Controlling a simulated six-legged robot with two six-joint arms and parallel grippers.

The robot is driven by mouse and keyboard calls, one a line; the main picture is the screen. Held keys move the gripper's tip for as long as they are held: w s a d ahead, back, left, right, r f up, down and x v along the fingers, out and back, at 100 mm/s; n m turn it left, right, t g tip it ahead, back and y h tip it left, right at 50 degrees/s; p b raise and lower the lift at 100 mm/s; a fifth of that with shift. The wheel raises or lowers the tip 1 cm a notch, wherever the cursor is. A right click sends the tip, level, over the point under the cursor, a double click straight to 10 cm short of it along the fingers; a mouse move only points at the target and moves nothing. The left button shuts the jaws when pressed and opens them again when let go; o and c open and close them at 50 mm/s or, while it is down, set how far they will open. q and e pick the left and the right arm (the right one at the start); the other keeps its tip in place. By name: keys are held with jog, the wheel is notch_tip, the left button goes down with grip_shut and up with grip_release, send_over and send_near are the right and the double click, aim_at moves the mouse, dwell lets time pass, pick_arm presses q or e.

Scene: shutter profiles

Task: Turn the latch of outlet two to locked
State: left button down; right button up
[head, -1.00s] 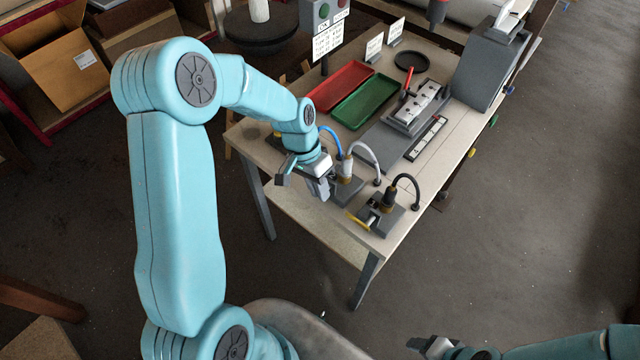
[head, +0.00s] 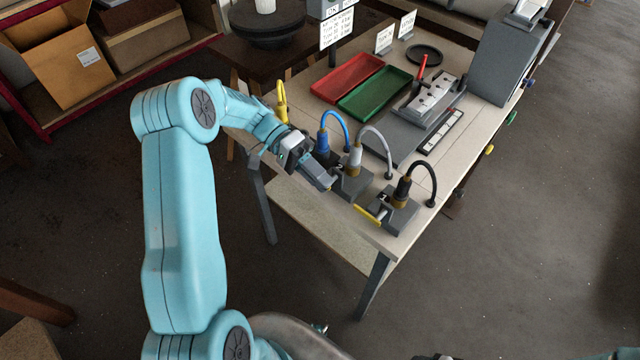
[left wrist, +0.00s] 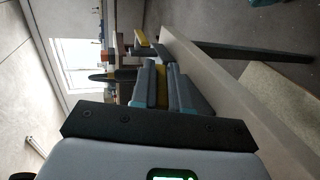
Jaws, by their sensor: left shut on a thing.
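Several outlets with coloured plugs stand along the table's near edge: yellow (head: 282,103), blue (head: 322,141), grey (head: 355,158) and black (head: 402,189). A yellow latch lever (head: 369,215) sticks out at the front of the black plug's outlet. My left gripper (head: 326,184) is at the front of the outlet block (head: 352,186) under the grey plug. In the left wrist view its fingers (left wrist: 162,88) are shut on a yellow latch lever (left wrist: 162,76). The outlet numbers are too small to read surely. Only a sliver of my right gripper (head: 436,357) shows at the bottom edge.
On the table (head: 455,178) are a red tray (head: 345,77), a green tray (head: 373,93), a grey fixture (head: 436,98) and a dark round dish (head: 425,53). The black plug's outlet and its lever sit close to the right of my left gripper.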

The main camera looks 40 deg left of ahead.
pick_arm(q)
jog(key=shift+f+h+b, duration=0.2)
jog(key=shift+h+b, duration=0.6)
jog(key=shift+h, duration=0.1)
jog(key=shift+f+h+b, duration=0.2)
jog(key=shift+h+b, duration=0.55)
jog(key=shift+h, duration=0.15)
jog(key=c, duration=1.1)
grip_release()
jog(key=shift+r, duration=0.1)
